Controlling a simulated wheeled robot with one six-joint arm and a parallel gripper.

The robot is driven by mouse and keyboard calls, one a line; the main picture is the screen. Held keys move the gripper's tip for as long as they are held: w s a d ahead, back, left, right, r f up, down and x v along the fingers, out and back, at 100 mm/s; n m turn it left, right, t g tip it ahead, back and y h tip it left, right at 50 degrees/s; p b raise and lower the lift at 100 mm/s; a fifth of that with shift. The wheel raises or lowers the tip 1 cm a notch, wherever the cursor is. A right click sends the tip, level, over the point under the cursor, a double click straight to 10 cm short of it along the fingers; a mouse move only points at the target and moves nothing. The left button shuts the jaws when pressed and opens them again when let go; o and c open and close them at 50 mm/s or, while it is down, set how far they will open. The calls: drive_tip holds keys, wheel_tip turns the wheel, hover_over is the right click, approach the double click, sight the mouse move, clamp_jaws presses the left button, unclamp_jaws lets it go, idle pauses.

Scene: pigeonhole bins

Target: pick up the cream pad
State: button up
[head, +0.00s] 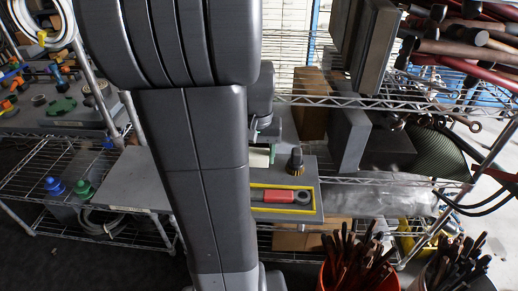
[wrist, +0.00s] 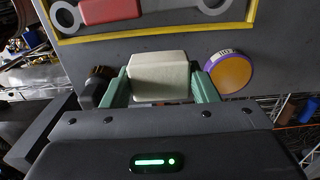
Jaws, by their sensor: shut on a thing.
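The cream pad (wrist: 160,72) is a pale block with rounded edges, in the middle of the wrist view. My gripper (wrist: 161,80) has its two green fingers on either side of the pad and is shut on it. In the head view the pad (head: 259,158) shows only in part, beside my arm, which hides the rest. The gripper's green part (head: 273,130) shows just above it there. The pad is over or on the grey board; I cannot tell whether it touches the surface.
A yellow-edged tray (head: 318,203) with a red-handled wrench (head: 285,196) lies in front of the pad. A dark, brown-bristled piece (head: 296,162) stands close to the right. A purple-rimmed orange disc (wrist: 229,72) lies beside the pad. A wire shelf (head: 355,100) hangs above.

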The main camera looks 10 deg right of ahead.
drive_tip(key=s+a, duration=0.4)
drive_tip(key=s, duration=1)
drive_tip(key=shift+s+b, duration=0.2)
drive_tip(key=shift+b, duration=0.15)
drive_tip(key=o, duration=0.4)
drive_tip(key=c, duration=0.3)
